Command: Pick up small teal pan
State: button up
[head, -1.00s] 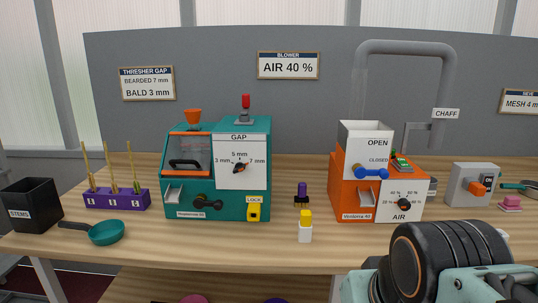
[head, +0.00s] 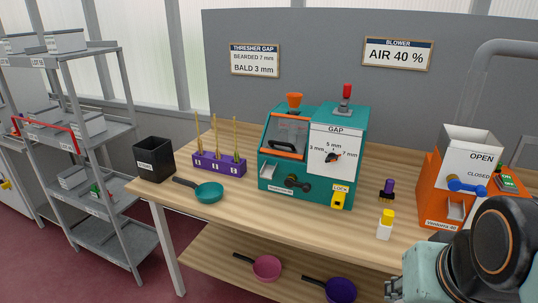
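The small teal pan (head: 208,192) lies on the wooden bench near its front left edge. Its dark handle (head: 184,182) points left, toward the black bin. My arm shows at the lower right of the head view, well to the right of the pan. My gripper's fingertips are not visible, so the gripper itself cannot be seen. Nothing covers the pan.
The black STEMS bin (head: 154,160) and a purple rack (head: 219,163) with wheat ears stand close to the pan. The teal thresher (head: 268,165) is to its right. A pink pan (head: 267,267) and a purple pan (head: 341,290) are on the lower shelf. Grey shelving (head: 114,130) stands left.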

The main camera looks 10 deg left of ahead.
aim_at(207, 193)
jog(key=u, duration=1.25)
jog(key=i+j+z, duration=0.4)
jog(key=i+j, duration=0.15)
jog(key=i, duration=0.3)
jog(key=i+j+z, duration=0.35)
jog(key=i+j, duration=0.45)
